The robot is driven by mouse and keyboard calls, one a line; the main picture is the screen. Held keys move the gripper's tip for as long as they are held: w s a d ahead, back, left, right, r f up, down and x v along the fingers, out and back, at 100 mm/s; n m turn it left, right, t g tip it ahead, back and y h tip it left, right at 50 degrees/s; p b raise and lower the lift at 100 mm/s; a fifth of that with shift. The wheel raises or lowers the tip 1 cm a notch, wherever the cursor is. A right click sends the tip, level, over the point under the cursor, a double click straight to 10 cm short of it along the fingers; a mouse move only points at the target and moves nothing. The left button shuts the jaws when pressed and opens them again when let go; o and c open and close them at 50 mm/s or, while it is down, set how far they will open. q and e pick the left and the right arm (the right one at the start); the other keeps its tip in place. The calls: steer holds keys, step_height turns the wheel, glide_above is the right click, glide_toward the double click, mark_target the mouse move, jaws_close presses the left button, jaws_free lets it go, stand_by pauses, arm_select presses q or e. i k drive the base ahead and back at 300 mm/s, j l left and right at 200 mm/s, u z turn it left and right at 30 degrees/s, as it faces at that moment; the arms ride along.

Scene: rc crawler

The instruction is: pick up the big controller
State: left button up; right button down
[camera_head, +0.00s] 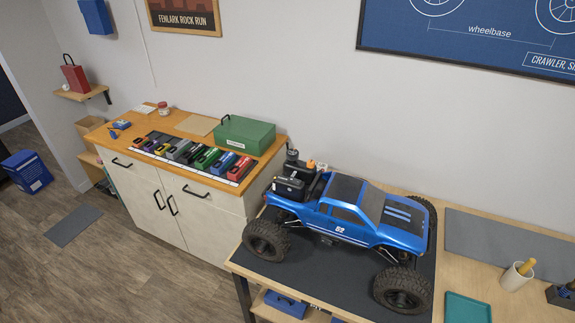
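Neither of my grippers shows in the head view. No object can be clearly made out as the big controller. A black box-like object (289,188) sits at the rear of the blue crawler truck (345,218), on or just behind its bed. Another black object (299,170) with an orange part on top stands just behind it, with a dark knob or stub at its upper left. I cannot tell whether either of these is the controller. The truck stands on a dark mat (340,275) on the wooden table.
A wooden-topped cabinet (180,205) at left holds a row of coloured blocks (195,155) and a green case (244,135). A grey mat (510,245), a cup (516,276) and a teal tray (467,308) lie at right. The floor at left is mostly clear.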

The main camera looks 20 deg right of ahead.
mark_target(297, 169)
steer(key=i+z, duration=0.2)
steer(key=z, duration=0.15)
steer(key=i+z, duration=0.2)
steer(key=z, duration=0.15)
steer(key=i+j+z, duration=0.1)
steer(key=z, duration=0.25)
steer(key=i+j, duration=0.05)
steer(key=i, duration=0.05)
